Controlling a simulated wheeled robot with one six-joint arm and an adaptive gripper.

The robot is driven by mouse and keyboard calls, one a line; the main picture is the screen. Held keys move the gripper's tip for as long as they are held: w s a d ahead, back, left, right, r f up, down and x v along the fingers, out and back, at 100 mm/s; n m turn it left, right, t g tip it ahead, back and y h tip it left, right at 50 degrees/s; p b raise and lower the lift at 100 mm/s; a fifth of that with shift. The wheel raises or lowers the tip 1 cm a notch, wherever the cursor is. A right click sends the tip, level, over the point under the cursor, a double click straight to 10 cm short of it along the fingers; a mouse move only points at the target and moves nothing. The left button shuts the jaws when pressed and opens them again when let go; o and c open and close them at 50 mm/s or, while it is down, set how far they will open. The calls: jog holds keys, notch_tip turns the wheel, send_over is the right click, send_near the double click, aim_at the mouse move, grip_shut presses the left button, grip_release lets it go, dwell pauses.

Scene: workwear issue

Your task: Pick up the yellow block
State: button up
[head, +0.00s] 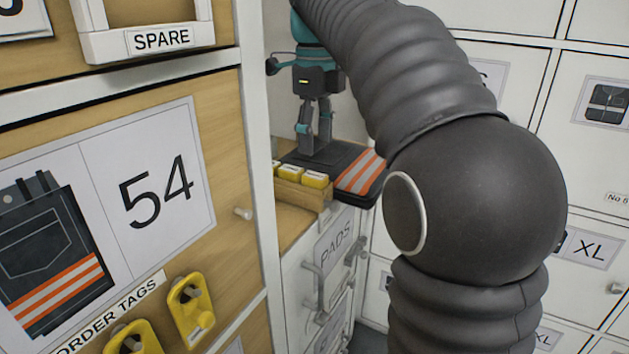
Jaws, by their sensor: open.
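Several small yellow blocks sit in a low wooden tray (300,193) on a counter. The nearest yellow block (315,180) has a pale label on top, with another labelled one to its left and a third partly cut off by the white cabinet edge. My gripper (314,143) points down with its fingers apart and nothing between them. It appears above and behind the blocks in the picture, over a dark folded garment (335,162) with orange and grey stripes. Whether the fingertips touch the garment cannot be told.
A wooden cabinet door (222,120) marked 54 fills the left. Yellow order tags (190,310) hang on it. A white drawer unit (318,262) labelled PADS, with protruding handles, stands below the counter. White lockers (590,170) line the right. My arm covers much of the middle.

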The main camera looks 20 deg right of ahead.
aim_at(315, 175)
jog(key=shift+a+f, duration=0.1)
jog(key=shift+f, duration=3.5)
jog(key=c, duration=1.1)
